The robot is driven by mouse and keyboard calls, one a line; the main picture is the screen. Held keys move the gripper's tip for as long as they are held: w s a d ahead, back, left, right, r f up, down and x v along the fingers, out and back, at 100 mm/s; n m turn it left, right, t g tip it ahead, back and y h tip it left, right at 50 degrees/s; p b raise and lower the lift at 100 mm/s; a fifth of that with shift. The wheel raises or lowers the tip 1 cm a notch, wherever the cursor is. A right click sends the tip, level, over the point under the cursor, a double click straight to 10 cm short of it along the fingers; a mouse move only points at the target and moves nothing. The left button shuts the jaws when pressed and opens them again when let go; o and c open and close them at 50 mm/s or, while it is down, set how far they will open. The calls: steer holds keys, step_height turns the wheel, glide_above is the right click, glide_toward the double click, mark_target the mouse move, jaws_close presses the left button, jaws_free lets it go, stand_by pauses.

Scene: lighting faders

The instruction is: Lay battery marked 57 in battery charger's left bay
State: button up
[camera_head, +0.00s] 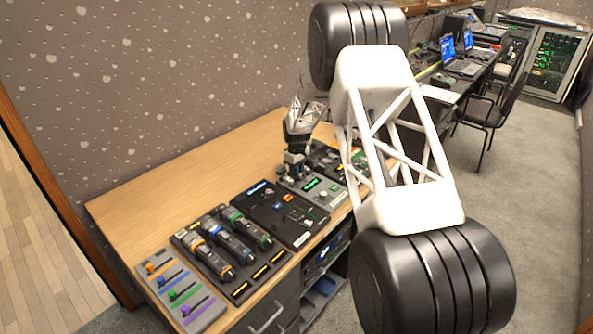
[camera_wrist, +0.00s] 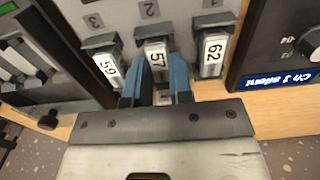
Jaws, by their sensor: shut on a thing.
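The battery marked 57 (camera_wrist: 158,60) is the middle of three dark-capped batteries in a row along one edge of a grey unit (camera_wrist: 190,13). My gripper (camera_wrist: 157,92) has its two blue fingers closed on it, one on each side. The battery still sits in line with the others, at the number 2. Battery 59 (camera_wrist: 107,69) is to its left and battery 62 (camera_wrist: 212,53) to its right in the wrist view. In the head view my gripper (camera_head: 293,163) is low over the back edge of the grey unit (camera_head: 325,198), which has a green display. I cannot tell which unit is the charger.
A black panel (camera_head: 277,214) stands left of the grey unit, and a dark panel with green parts (camera_head: 327,156) to its right. Further left are a tray of handheld devices (camera_head: 230,245) and a fader board (camera_head: 182,292). The wooden desk (camera_head: 180,190) behind is clear.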

steer(key=shift+r, duration=0.25)
steer(key=shift+r, duration=1.95)
steer(key=w+d+r, duration=0.2)
steer(key=w+d, duration=0.4)
steer(key=d, duration=0.4)
steer(key=shift+w+d, duration=0.25)
steer(key=shift+f, duration=0.15)
steer(key=shift+f, duration=2.45)
steer(key=shift+f, duration=0.55)
